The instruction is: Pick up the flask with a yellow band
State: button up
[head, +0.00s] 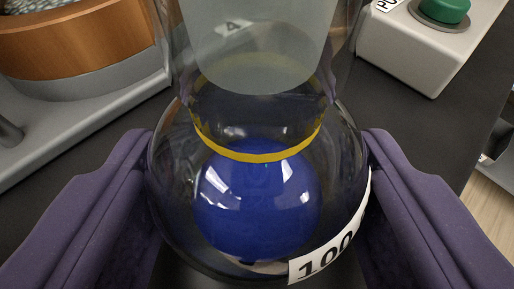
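The flask with a yellow band (257,155) is clear glass with a round body, a grey frosted upper part and a white label reading 100. It fills the middle of the head view. A glossy round blue shape (257,205) shows through its glass. My gripper (258,138) has one purple finger on each side of the flask body. The fingertips lie right at the left and right edges of the glass. I cannot tell whether they press on it. The flask's base is partly hidden.
A wooden-sided round container (90,45) stands on a light grey base at the upper left. A light grey box (410,50) with a green button (442,10) is at the upper right. Bare dark surface lies between them and the flask.

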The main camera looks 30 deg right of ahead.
aim_at(281, 137)
jog(key=r+p, duration=0.1)
jog(key=r, duration=0.1)
jog(key=r+p, duration=0.2)
jog(key=shift+s, duration=0.4)
jog(key=s+r+p, duration=0.4)
jog(key=s+p, duration=0.2)
jog(key=s, duration=0.9)
